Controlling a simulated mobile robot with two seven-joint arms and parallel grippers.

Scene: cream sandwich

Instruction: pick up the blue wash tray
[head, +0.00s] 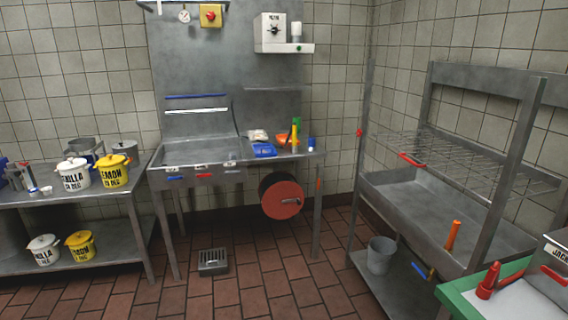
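A small blue tray-like thing (264,151), which looks like the blue wash tray, lies on the steel table (205,178) at the back wall, right of the table's middle. It is far off and small, so I cannot tell whether anything is in it. A pale item (258,135) lies just behind it, touching or close. Neither of my grippers is in view.
Orange and green bottles (295,133) and a blue cup (311,143) stand right of the tray. A red-ended drum (283,199) hangs below the table. A steel sink rack (423,215) stands right, pots left.

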